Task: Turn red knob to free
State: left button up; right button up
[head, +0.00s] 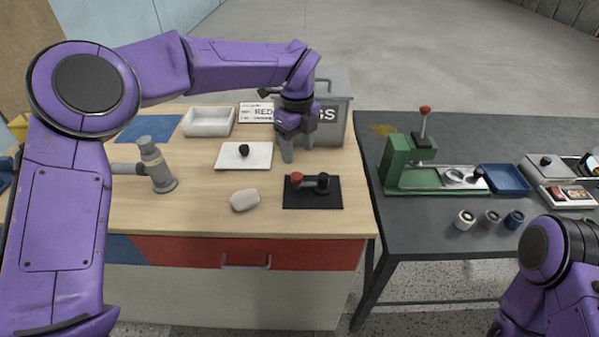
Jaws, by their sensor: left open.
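A red knob (297,178) sits at the left end of a short bar on a black plate (313,200) on the wooden bench. A black knob (323,180) stands at the bar's right end. My left gripper (297,150) points down with open, empty fingers. In the picture it is just behind the red knob, apart from it. A white card (255,112) with partly hidden print, including "RED", stands behind the gripper. Part of my right arm shows at the lower right, but its gripper is out of view.
A white plate with a black knob (244,151), a pale lump (244,200) and a grey tap-like fitting (155,165) lie to the left. A grey bin (335,115) stands behind. A green press (402,165) with a red-tipped lever stands on the dark right table.

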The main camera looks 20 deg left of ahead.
aim_at(297, 175)
pick_arm(q)
notch_tip(297, 175, down, 8)
jog(key=shift+a+r+p, duration=0.1)
jog(key=shift+p, duration=0.8)
jog(key=shift+w+f, duration=0.1)
jog(key=shift+f, duration=0.3)
jog(key=c, duration=1.1)
